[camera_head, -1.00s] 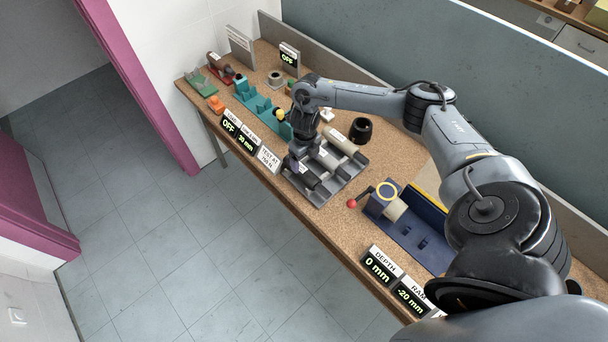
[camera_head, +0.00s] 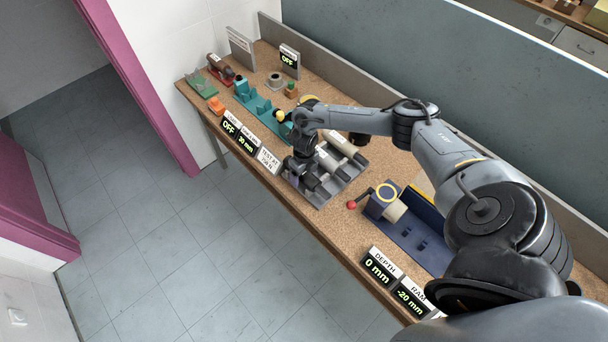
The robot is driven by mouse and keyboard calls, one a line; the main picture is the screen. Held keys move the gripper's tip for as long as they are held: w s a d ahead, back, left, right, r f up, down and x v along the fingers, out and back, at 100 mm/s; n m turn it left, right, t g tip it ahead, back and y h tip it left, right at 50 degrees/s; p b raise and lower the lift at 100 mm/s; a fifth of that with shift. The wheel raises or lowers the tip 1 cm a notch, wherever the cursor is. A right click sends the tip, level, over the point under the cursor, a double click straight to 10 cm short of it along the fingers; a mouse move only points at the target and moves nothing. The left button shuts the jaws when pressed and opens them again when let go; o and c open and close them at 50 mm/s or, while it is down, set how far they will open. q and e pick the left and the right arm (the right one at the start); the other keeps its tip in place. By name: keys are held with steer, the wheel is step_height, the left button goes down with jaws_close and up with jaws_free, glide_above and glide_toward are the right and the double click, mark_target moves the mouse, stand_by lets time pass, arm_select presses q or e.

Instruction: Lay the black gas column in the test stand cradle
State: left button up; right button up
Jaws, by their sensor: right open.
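A grey tray (camera_head: 345,184) near the front edge of the bench holds several cylinders lying side by side. The nearest one looks dark (camera_head: 311,182) and is partly covered by my right gripper; I take it for the black gas column. My right gripper (camera_head: 301,174) points down over the tray's left end, open, at this dark cylinder. Whether its fingers straddle or touch the cylinder is too small to tell. The teal test stand (camera_head: 258,103), with its upright cradle parts and a yellow knob (camera_head: 279,115), stands to the left of the tray. My left gripper is out of view.
Display blocks (camera_head: 240,135) and a "TEST AT" sign (camera_head: 268,160) line the front edge before the stand. A blue fixture (camera_head: 410,225) with a red-tipped lever (camera_head: 351,205) lies right of the tray. A panel closes the back.

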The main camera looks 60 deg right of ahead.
steer(key=shift+c, duration=0.3)
jaws_close()
steer(key=shift+r, duration=0.15)
